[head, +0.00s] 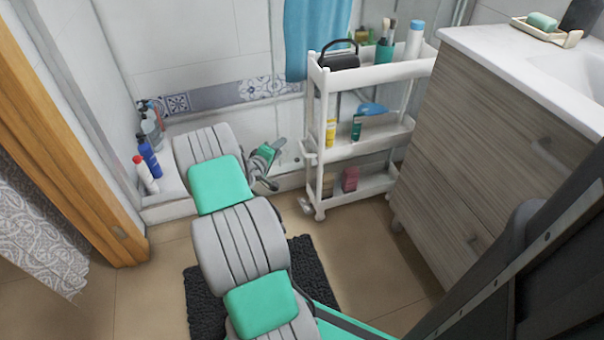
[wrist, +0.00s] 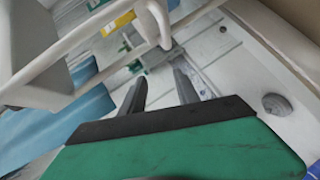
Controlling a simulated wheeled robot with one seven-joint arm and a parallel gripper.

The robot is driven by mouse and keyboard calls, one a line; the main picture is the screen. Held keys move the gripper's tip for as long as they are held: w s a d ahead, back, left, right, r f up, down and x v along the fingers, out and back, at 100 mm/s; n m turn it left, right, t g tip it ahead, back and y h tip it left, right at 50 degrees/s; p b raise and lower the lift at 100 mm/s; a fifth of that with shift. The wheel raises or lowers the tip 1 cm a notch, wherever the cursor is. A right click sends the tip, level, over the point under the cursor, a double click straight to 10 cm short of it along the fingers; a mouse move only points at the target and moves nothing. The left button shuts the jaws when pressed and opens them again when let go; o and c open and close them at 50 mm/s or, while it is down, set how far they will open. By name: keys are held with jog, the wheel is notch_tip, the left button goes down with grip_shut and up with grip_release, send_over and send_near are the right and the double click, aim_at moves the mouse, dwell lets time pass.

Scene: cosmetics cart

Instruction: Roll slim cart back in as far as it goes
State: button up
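The slim white cart (head: 380,76) has three tiers and small casters. It stands upright in the head view, beside the wooden vanity, with its left end toward the bath side. My gripper (head: 280,163) is left of the cart, at about the height between its middle and lower tiers, and appears apart from it. In the wrist view my gripper (wrist: 160,88) has its two dark fingers apart with nothing between them. White rails and a panel of the cart (wrist: 38,65) fill the upper left there.
The vanity (head: 490,135) stands close on the cart's right. Bottles (head: 149,158) stand on the ledge at left. A blue towel (head: 308,35) hangs behind the cart. A dark mat (head: 204,300) lies under my arm. Items stand in the cart, including a yellow tube (head: 331,133).

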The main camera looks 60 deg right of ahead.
jog(key=n+h+b, duration=0.1)
send_near(302, 146)
jog(key=d+f, duration=0.2)
jog(key=shift+g, duration=0.3)
jog(key=d, duration=0.2)
jog(key=d+b, duration=0.1)
jog(key=d, duration=0.1)
jog(key=d+b, duration=0.1)
jog(key=d, duration=0.1)
jog(key=shift+d+f, duration=0.3)
jog(key=shift+f, duration=0.05)
jog(key=shift+w+d+r, duration=0.1)
jog(key=shift+w+d, duration=0.05)
jog(key=shift+d, duration=0.4)
jog(key=shift+c, duration=0.6)
grip_shut()
jog(key=shift+d+r, duration=0.1)
jog(key=shift+r, duration=0.05)
